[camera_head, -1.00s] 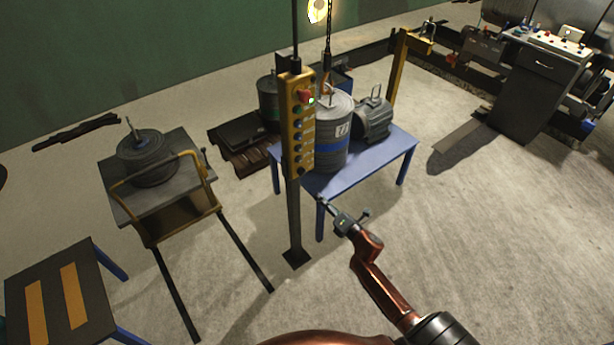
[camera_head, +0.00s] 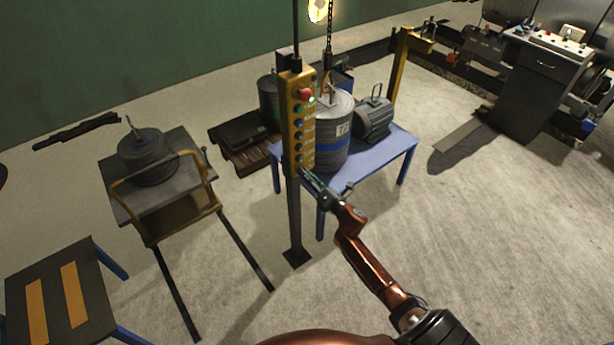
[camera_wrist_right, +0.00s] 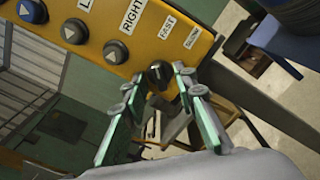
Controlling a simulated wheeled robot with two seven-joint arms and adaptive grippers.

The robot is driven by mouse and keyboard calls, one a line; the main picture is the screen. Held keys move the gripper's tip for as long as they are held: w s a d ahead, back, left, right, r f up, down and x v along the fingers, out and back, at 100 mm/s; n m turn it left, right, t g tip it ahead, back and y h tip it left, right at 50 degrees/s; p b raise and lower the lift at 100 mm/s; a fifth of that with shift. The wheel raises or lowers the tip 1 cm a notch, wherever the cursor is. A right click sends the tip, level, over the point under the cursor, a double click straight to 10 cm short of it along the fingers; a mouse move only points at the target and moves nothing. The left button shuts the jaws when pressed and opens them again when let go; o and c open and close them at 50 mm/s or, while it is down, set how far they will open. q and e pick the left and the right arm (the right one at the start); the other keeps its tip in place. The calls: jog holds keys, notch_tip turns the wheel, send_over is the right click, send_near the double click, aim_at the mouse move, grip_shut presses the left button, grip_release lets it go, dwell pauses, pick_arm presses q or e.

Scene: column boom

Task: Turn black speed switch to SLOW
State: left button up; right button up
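The yellow control panel (camera_head: 299,125) stands on a post, with a red button at the top and a column of buttons below. In the right wrist view the black speed switch (camera_wrist_right: 158,72) is a round knob at the panel's end, beside the FAST label (camera_wrist_right: 156,36) and the SLOW label (camera_wrist_right: 192,38). My right gripper (camera_wrist_right: 158,78) is open, its two green-edged fingers on either side of the knob. I cannot tell whether they touch it. In the head view my right gripper (camera_head: 304,177) is at the panel's lower end. My left gripper is not in view.
A blue table (camera_head: 375,165) with a grey drum (camera_head: 334,135) and a motor (camera_head: 372,120) stands close behind the panel. A chain and hook hang above the drum. A cart (camera_head: 190,200) stands to the left.

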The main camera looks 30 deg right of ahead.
jog(key=shift+c, duration=0.6)
grip_shut()
jog(key=shift+m, duration=0.4)
jog(key=m+p, duration=0.4)
jog(key=m, duration=0.7)
jog(key=shift+m, duration=0.3)
jog(key=shift+o, duration=0.6)
grip_release()
